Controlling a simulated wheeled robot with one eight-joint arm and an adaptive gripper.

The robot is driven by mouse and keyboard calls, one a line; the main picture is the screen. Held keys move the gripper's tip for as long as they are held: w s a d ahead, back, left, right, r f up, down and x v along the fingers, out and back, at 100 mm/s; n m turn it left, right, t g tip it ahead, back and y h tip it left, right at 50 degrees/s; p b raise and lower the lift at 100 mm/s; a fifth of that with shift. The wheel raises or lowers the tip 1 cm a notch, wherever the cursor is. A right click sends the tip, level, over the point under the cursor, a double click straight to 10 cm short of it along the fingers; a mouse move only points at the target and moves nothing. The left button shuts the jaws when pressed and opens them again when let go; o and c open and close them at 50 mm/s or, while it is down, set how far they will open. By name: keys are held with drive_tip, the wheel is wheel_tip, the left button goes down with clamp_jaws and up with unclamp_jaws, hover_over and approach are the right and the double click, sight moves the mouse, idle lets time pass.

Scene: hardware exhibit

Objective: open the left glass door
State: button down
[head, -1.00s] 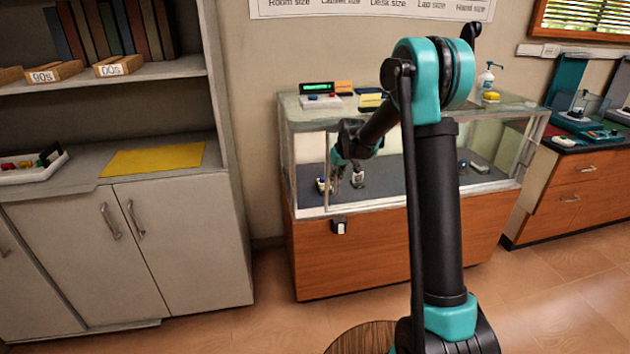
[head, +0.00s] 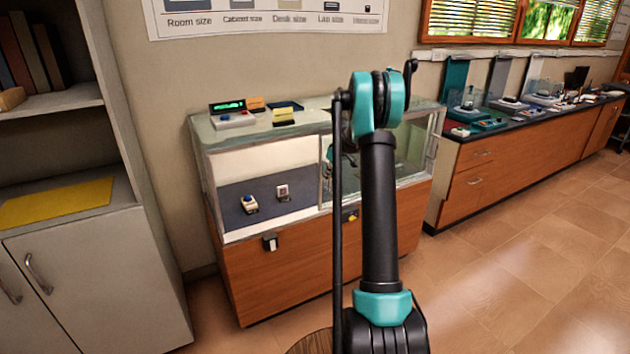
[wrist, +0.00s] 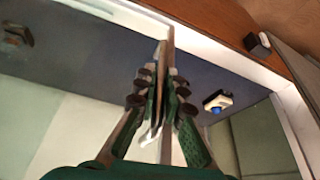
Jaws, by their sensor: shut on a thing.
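The left glass door shows in the head view as a pane with a pale upright edge (head: 325,172), near the middle of the display case front. To its left the front is an open gap. In the wrist view the door's edge (wrist: 167,48) runs between the fingers of my gripper (wrist: 158,85), which is shut on it. In the head view my gripper is mostly hidden behind my arm.
The case (head: 255,295) has a wooden base with a small black-and-white fitting (head: 270,242) on its front. A grey cabinet (head: 95,285) stands at left. A long counter (head: 520,150) runs along the right wall. Tiled floor is clear at right.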

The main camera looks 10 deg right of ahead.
drive_tip(key=shift+w+d, duration=0.15)
drive_tip(key=shift+d, duration=0.4)
drive_tip(key=shift+w+d, duration=0.15)
drive_tip(key=shift+d, duration=0.35)
drive_tip(key=c, duration=1.6)
unclamp_jaws()
drive_tip(key=v, duration=1.2)
drive_tip(key=shift+a, duration=0.1)
